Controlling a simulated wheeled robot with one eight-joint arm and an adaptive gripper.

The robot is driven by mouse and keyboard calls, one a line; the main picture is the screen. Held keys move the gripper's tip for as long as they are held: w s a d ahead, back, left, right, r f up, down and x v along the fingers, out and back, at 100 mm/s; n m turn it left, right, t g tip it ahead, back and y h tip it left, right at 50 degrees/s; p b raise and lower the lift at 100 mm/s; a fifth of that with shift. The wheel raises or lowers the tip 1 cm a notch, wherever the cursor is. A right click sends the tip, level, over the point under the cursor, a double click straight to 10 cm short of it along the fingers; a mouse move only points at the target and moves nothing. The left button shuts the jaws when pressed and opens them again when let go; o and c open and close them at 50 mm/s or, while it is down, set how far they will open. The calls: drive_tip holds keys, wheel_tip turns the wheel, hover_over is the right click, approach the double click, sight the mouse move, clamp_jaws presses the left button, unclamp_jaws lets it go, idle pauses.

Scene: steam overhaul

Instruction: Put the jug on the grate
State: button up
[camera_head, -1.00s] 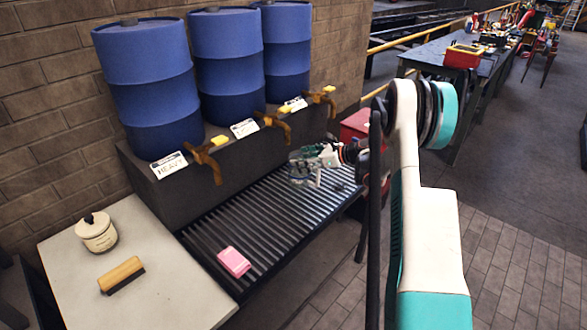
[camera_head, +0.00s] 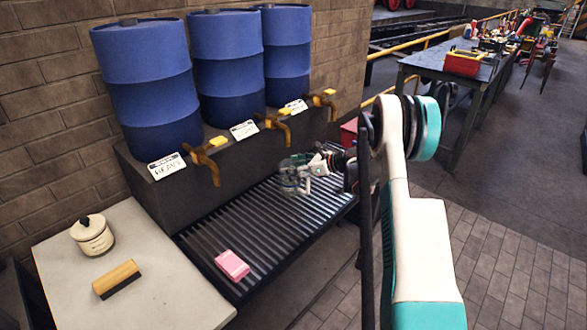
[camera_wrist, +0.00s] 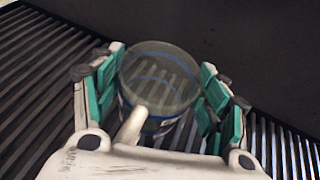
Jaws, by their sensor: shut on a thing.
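The jug (camera_wrist: 158,80) is clear, with blue bands, and I look down into its round mouth in the wrist view. My gripper (camera_wrist: 160,88) is shut on it, with green finger pads on both sides. In the head view my gripper (camera_head: 296,172) holds the jug over the far right part of the grate (camera_head: 255,232). The grate is a dark slatted rack below the taps. Its slats show through and around the jug in the wrist view. I cannot tell whether the jug's base touches the slats.
A pink block (camera_head: 232,264) lies on the grate's near end. Blue barrels (camera_head: 150,85) stand behind, with brass taps (camera_head: 207,160) over the grate. A pale table (camera_head: 140,285) at left bears a lidded pot (camera_head: 93,236) and a brush (camera_head: 117,279). The grate's middle is clear.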

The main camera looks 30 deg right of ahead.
drive_tip(key=o, duration=1.5)
drive_tip(key=shift+o, duration=0.2)
drive_tip(key=p+v, duration=0.3)
drive_tip(key=v, duration=0.9)
drive_tip(key=shift+r, duration=0.25)
